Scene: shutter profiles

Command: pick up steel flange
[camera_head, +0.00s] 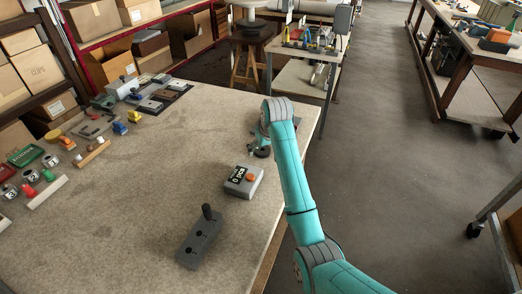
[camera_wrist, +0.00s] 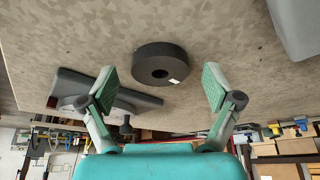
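A dark round disc with a centre hole and a small white mark, which looks like the steel flange (camera_wrist: 148,65), lies flat on the table in the wrist view. In the head view, a small dark round piece (camera_head: 263,153) shows beside my gripper (camera_head: 256,146), partly hidden by the arm. In the wrist view my gripper (camera_wrist: 162,88) is open, its two green-padded fingers spread wide. The disc appears between and beyond the fingertips, and nothing is held. No contact with it shows.
A grey box with an orange button (camera_head: 243,181) and a grey block with a black lever (camera_head: 201,238) stand nearby on the table (camera_head: 140,195). In the wrist view, a dark grey slab (camera_wrist: 75,84) lies behind the left finger. Several small parts line the table's far left.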

